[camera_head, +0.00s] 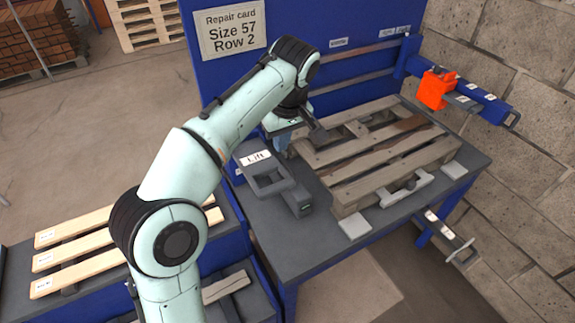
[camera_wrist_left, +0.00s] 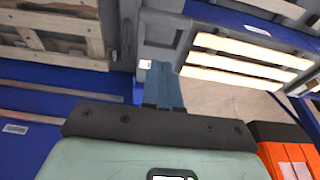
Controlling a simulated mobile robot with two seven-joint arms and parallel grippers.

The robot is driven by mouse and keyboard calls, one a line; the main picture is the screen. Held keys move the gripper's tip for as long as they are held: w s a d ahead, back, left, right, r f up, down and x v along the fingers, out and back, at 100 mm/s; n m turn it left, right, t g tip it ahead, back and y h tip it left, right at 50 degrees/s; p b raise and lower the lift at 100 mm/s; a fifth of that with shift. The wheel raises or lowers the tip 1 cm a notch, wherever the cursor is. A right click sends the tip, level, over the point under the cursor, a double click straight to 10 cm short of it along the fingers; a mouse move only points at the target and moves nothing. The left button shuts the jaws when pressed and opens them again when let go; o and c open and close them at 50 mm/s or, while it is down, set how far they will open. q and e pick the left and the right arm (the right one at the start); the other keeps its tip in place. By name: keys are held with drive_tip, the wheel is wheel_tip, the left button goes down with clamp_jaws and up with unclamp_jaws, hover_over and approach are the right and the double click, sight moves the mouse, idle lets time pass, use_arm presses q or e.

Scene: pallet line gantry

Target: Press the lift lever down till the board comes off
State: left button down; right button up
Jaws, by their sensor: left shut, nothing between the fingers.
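The grey lift lever unit (camera_head: 268,181), marked "Lift", sits on the dark table at the left end of the pallet. It has a frame-like opening and a dark block at its near right. The worn wooden pallet (camera_head: 358,187) lies on the table, with one darker brown board (camera_head: 402,135) among its grey boards. My right gripper is not in view.
A blue gantry arm with an orange block (camera_head: 435,89) stands at the back right. A repair card (camera_head: 231,28) reading "Size 57 Row 2" hangs on the blue panel. Light new boards (camera_head: 75,240) lie on a rack at lower left. A handle (camera_head: 450,238) sticks out below the table's right side.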

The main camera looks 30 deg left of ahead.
use_arm(q)
drive_tip(key=shift+s, duration=0.15)
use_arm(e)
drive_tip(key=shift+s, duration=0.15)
use_arm(q)
drive_tip(key=b, duration=0.3)
hover_over(277, 183)
drive_tip(key=f, duration=1.2)
drive_tip(key=shift+s+d+f, duration=0.1)
drive_tip(key=shift+s+d, duration=0.2)
drive_tip(key=shift+d+f, duration=0.1)
drive_tip(key=shift+f, duration=0.65)
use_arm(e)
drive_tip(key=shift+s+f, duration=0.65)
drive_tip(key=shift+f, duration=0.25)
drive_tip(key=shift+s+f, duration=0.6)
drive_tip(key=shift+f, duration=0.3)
